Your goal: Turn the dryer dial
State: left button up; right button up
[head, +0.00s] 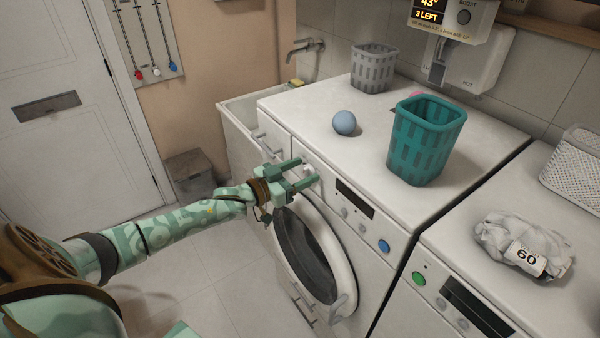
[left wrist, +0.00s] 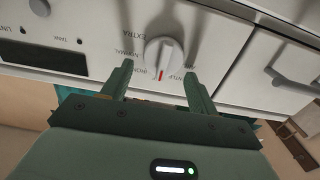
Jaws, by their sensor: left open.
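The dial (left wrist: 164,54) is a round, light grey knob with a raised grip and a red mark, on a white panel. Printed words, among them EXTRA and NORMAL, surround it upside down in the left wrist view. In the head view the dial (head: 308,169) sits on the upper left front of a white machine (head: 365,262) with a round door. My left gripper (head: 308,172) is open at the dial. In the left wrist view the open gripper (left wrist: 158,69) has one finger on each side of the dial's lower part. I cannot tell whether either finger touches it. My right gripper is not in view.
A teal basket (head: 422,140), blue ball (head: 344,123) and grey basket (head: 374,68) stand on the machine. A drawer handle (left wrist: 290,80) lies right of the dial in the wrist view. Another machine (head: 455,285) bears a grey cloth bundle tagged 60 (head: 500,240).

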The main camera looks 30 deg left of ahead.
pick_arm(q)
jog(key=c, duration=1)
jog(key=shift+o, duration=0.2)
jog(key=shift+m, duration=0.4)
jog(key=shift+s+d+m+p, duration=0.1)
jog(key=shift+d+m+p, duration=0.15)
jog(key=shift+m, duration=0.65)
jog(key=m, duration=0.2)
jog(key=shift+s+d+m, duration=0.1)
jog(key=shift+m, duration=0.3)
jog(key=m, duration=0.4)
jog(key=shift+s+d+f, duration=0.1)
jog(key=shift+d+f, duration=0.15)
jog(key=shift+f, duration=0.1)
jog(key=m, duration=0.2)
jog(key=m+b, duration=0.1)
jog(key=m, duration=0.3)
jog(key=shift+s+d+f, duration=0.1)
jog(key=shift+d+f, duration=0.1)
jog(key=shift+f, duration=0.2)
jog(key=shift+m, duration=0.4)
